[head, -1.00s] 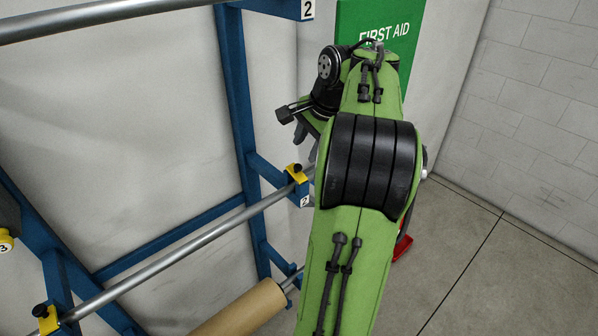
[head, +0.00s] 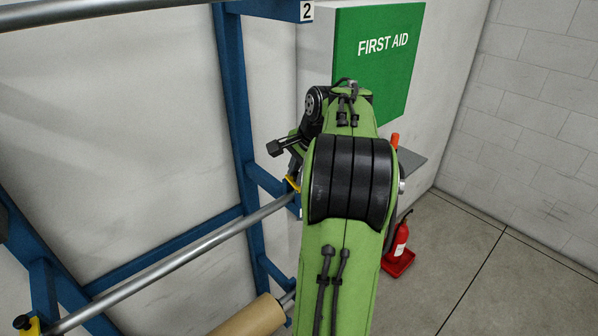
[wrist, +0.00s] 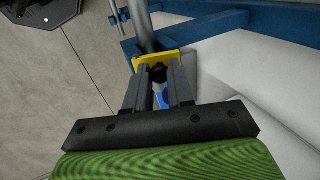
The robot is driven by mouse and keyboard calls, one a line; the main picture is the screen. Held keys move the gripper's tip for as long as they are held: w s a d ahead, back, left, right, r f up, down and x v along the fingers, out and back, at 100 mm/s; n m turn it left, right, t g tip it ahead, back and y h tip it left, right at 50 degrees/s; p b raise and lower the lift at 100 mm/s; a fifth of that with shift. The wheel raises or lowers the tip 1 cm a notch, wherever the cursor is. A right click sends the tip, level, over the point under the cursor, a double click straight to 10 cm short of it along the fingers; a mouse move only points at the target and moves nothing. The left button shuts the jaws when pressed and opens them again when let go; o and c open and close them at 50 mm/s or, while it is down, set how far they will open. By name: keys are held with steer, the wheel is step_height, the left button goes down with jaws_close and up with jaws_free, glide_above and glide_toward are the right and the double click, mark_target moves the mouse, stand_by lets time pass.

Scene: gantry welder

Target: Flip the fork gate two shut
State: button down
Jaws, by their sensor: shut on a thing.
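The yellow fork gate two (wrist: 147,60) sits at the end of the steel bar (wrist: 146,30) in the wrist view. Its black knob (wrist: 158,70) is between the two fingers of my gripper (wrist: 159,75), which is shut on it. In the head view only an edge of the yellow gate (head: 292,184) shows, at the right end of the middle bar (head: 190,248). My arm hides the rest of the gate, its fork and most of my gripper there. I cannot tell how far the gate is swung.
A blue rack frame (head: 237,110) stands close behind and left of my arm. A brown roll (head: 252,318) hangs below. Another yellow gate (head: 27,322) is at lower left. A green first aid box (head: 378,60) and red extinguisher (head: 401,240) are at right, near open floor.

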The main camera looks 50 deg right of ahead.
steer(key=shift+w+r+g+p, duration=0.3)
steer(key=shift+g+p, duration=0.3)
steer(key=shift+p, duration=1.2)
steer(key=p, duration=0.1)
steer(key=g+p, duration=0.1)
steer(key=p, duration=0.1)
steer(key=shift+w+f+g+y, duration=0.15)
steer(key=shift+w+g+y, duration=0.15)
steer(key=shift+y, duration=0.1)
steer(key=shift+w+d+f+g+p, duration=0.25)
steer(key=shift+f+g+p, duration=0.1)
steer(key=shift+g+p, duration=0.45)
steer(key=shift+f, duration=0.1)
steer(key=c, duration=1)
jaws_free()
steer(key=shift+c, duration=0.2)
step_height(320, 180, up, 7)
steer(key=shift+r, duration=0.2)
